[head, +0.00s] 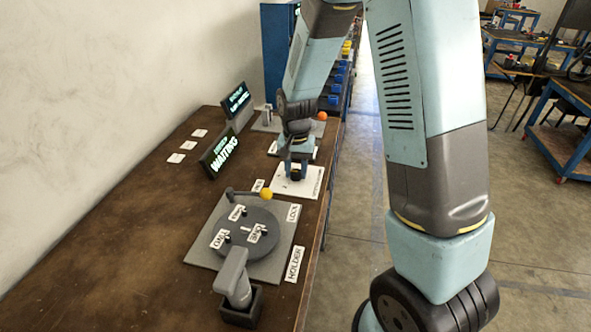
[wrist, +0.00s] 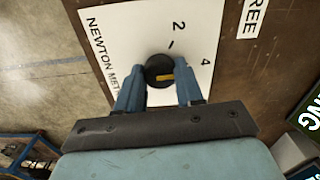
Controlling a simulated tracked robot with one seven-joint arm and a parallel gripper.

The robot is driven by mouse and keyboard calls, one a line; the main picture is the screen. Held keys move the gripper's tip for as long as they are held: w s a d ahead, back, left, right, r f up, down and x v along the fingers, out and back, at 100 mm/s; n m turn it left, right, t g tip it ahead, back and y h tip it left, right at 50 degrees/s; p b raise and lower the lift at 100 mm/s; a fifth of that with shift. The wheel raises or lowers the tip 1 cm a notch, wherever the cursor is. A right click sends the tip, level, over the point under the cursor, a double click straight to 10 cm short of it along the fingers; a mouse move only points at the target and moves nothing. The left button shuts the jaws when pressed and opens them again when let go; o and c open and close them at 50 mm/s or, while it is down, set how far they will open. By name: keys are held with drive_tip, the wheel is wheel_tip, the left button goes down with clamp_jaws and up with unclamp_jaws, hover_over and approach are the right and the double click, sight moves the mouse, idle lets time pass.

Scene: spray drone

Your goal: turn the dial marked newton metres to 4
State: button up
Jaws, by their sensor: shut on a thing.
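The dial is a round black knob (wrist: 159,68) with a yellow mark, on a white plate (wrist: 120,40) lettered "NEWTON MET…", the rest hidden. The numerals 2 and 4 show on the plate, with a tick by the 2. In the wrist view the yellow mark lies toward the right side of the knob, on the side of the 4 and a little below it. My gripper (wrist: 160,92) is shut on the knob, one blue finger at each side. In the head view my gripper (head: 296,166) is above the white plate (head: 300,188), and the knob (head: 295,175) shows beneath it.
A grey plate (head: 201,250) with a dark disc, labels and a yellow-balled lever (head: 265,194) is nearer on the brown bench. A grey tool (head: 233,272) stands in a dark holder (head: 240,316). A screen reading "WAITING" (head: 219,152) and another screen (head: 236,100) stand to the left.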

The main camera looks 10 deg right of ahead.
sight(296, 172)
drive_tip(key=shift+m, duration=0.5)
drive_tip(key=o, duration=1)
drive_tip(key=shift+o, duration=0.2)
wheel_tip(296, 172, up, 14)
drive_tip(key=shift+f, duration=0.15)
